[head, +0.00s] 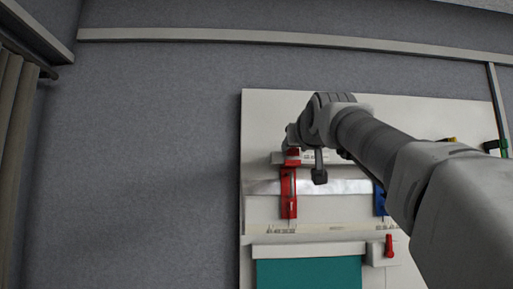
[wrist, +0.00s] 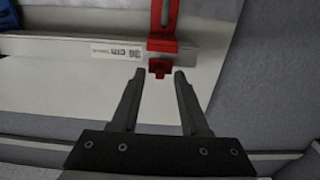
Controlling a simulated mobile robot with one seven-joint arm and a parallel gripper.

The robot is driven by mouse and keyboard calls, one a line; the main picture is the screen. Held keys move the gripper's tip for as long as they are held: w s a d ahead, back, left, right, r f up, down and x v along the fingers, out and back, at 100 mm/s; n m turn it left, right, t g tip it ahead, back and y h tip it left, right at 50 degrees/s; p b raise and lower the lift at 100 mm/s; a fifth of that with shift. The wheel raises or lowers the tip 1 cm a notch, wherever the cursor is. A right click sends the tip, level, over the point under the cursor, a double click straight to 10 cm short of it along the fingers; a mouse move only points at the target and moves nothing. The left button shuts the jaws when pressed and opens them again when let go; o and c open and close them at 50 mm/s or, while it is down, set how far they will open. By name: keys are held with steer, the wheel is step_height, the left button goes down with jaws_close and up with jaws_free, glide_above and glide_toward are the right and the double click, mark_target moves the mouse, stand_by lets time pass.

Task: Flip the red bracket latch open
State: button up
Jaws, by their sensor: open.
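The red bracket latch (head: 288,190) is mounted on a white wall panel in the head view, left of my arm. It is a long slotted red piece, with its upper end close to my gripper (head: 305,165). In the wrist view the red bracket latch (wrist: 162,40) hangs at the top centre, crossing a pale labelled strip. Its small red tip lies just beyond and between the fingertips. My gripper (wrist: 158,75) is open and empty, with one finger on each side of that tip and no clear contact. The gripper's fingers are hard to make out in the head view.
A blue bracket (head: 380,199) sits to the right on the white panel (head: 256,120), partly behind my arm. A small red lever (head: 389,246) and a teal sheet (head: 308,273) are lower down. The grey wall (head: 150,150) on the left is bare.

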steer(key=shift+w, duration=0.1)
jaws_close()
stand_by(1.4)
